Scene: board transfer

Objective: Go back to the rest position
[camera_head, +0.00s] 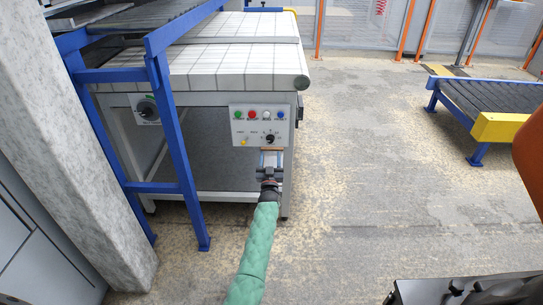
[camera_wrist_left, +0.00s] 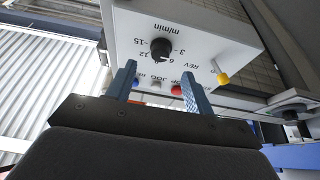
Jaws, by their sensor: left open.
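My left gripper (camera_head: 271,160) is at the end of the green-sleeved arm, just below the control panel (camera_head: 261,112) of the conveyor. It is open, with nothing between its fingers. In the left wrist view its two blue-grey fingers (camera_wrist_left: 158,90) point up toward the panel, which has a black knob (camera_wrist_left: 161,48), a yellow switch (camera_wrist_left: 222,77) and coloured buttons partly behind the fingers. I cannot tell whether the fingertips touch the panel. My right gripper is not in view.
The white-topped conveyor (camera_head: 220,62) stands ahead, with a blue frame (camera_head: 180,150) at its left. A grey pillar (camera_head: 75,150) is at the far left. A roller conveyor with a yellow end (camera_head: 497,127) stands at the right. The concrete floor (camera_head: 370,170) between is clear.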

